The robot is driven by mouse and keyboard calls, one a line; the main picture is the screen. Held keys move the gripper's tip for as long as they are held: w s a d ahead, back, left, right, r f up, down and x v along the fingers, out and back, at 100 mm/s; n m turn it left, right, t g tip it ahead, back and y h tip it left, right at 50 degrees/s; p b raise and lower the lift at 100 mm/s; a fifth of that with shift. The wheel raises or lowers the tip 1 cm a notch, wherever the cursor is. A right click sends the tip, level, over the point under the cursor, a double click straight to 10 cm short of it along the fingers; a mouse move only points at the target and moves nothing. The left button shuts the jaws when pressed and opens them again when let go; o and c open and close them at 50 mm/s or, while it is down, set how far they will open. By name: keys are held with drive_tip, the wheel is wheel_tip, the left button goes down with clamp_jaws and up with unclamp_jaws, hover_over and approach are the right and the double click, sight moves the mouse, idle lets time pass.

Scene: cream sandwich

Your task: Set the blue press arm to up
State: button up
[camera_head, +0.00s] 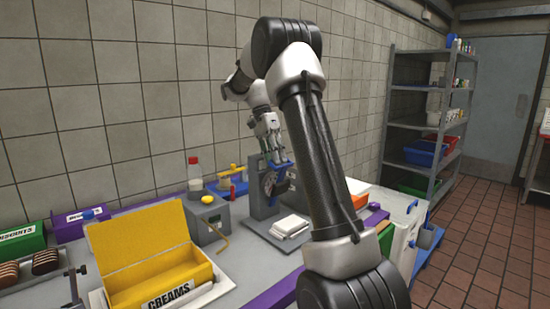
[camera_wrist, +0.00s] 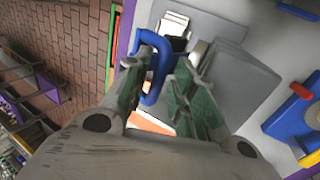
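The press (camera_head: 254,190) is a grey upright frame on a base, standing on the counter near the wall. Its blue press arm (camera_head: 281,167) shows at the top of the frame, just below my gripper (camera_head: 269,146). In the wrist view the blue press arm's looped handle (camera_wrist: 164,56) lies between the two green-padded fingers of my gripper (camera_wrist: 156,66). The fingers are apart, with a gap on the right finger's side. The left finger overlaps the handle's edge; I cannot tell whether it touches. My gripper partly hides the handle's lower part.
White square pieces (camera_head: 289,226) lie on the press base. A yellow box (camera_head: 150,262) labelled CREAMS stands at the front left. A grey device (camera_head: 207,220) and a red-capped bottle (camera_head: 194,175) stand left of the press. A shelf rack (camera_head: 389,125) stands at the right.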

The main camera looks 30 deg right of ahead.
drive_tip(key=shift+w+r, duration=0.1)
drive_tip(key=shift+w, duration=0.05)
drive_tip(key=v, duration=1.1)
drive_tip(key=shift+r, duration=0.4)
